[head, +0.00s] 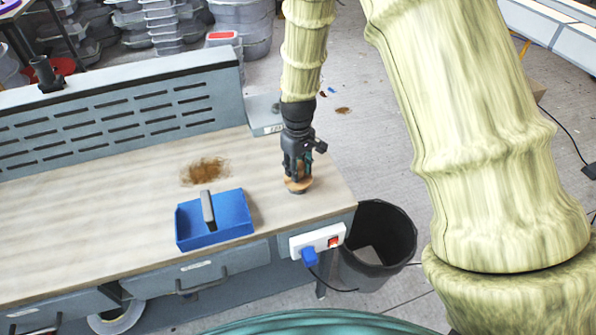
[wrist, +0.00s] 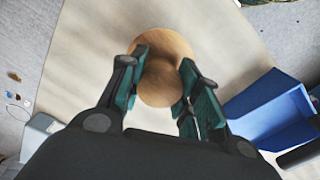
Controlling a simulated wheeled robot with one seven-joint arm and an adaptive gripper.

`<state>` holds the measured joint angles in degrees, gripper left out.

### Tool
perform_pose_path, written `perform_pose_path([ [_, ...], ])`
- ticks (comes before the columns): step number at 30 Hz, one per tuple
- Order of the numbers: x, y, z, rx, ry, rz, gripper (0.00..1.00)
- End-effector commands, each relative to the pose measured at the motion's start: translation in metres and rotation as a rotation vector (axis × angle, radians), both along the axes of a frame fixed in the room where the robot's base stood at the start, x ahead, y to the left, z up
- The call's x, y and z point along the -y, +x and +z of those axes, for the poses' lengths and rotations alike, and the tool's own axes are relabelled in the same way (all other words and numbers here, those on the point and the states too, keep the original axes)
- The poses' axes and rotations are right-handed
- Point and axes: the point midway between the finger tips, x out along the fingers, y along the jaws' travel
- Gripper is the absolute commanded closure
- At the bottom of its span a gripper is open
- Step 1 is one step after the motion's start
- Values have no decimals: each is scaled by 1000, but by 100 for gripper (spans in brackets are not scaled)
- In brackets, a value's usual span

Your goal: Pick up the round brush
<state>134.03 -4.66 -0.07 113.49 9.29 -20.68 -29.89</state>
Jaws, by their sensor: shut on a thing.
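The round brush (head: 299,186) has a round, light wooden body and a darker underside. It is upright at the right end of the workbench, and appears to be on or very near the bench top. My gripper (head: 298,168) points down from above, with its fingers on both sides of the brush's wooden grip. In the wrist view, the brush (wrist: 168,45) shows between the two teal-padded fingers of my gripper (wrist: 163,68). The fingers are shut on it. The bristles are hidden in the wrist view.
A blue open box (head: 239,220) holding a grey bar-like item (head: 208,208) stands left of the brush. Brown debris (head: 205,171) lies behind the box. A grey block (head: 265,118) sits at the bench's back corner. A black bin (head: 383,225) stands beyond the right edge.

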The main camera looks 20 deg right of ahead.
Motion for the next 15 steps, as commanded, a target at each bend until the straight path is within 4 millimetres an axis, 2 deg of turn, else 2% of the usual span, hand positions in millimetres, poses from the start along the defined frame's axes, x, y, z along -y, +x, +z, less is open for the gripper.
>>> perform_pose_path([
  [10,0,1,30,3,0,-1,94],
  [15,-3,-32,30,0,1,0,94],
])
